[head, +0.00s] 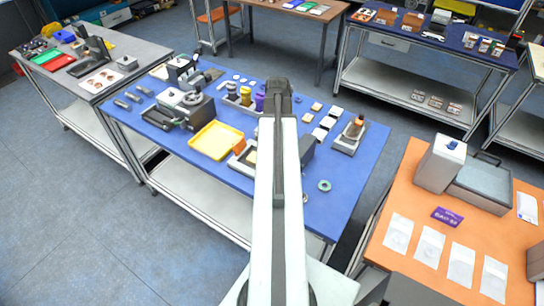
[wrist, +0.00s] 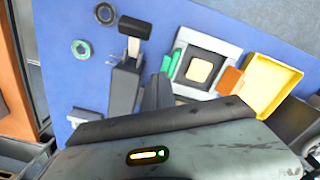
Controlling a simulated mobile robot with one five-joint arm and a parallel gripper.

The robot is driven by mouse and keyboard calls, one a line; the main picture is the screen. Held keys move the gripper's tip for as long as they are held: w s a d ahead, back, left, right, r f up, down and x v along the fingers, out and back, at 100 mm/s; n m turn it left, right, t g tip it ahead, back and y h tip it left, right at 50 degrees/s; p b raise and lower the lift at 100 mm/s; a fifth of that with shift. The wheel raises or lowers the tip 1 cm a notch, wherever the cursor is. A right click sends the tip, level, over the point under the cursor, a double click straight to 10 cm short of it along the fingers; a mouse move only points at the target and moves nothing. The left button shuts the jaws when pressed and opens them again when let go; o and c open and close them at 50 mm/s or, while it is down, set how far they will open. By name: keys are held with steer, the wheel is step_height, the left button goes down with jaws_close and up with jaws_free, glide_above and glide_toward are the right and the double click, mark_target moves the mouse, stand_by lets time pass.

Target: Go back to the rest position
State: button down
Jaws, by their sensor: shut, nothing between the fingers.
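My arm reaches out over the blue table (head: 349,188) in the head view, with its dark end at the middle of the table. In the wrist view my gripper (wrist: 158,92) shows as dark fingers, shut and empty. They stand between a dark upright device (wrist: 124,88) and a grey fixture (wrist: 205,62) with a pale square block in it. My arm hides part of the table in the head view.
A yellow tray (head: 216,141) lies left of my arm, with an orange piece (wrist: 229,81) beside it in the wrist view. A green ring (head: 324,186) lies to the right. The orange table (head: 400,279) stands at the right. Bare floor lies at lower left.

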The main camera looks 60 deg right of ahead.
steer(key=shift+r, duration=0.5)
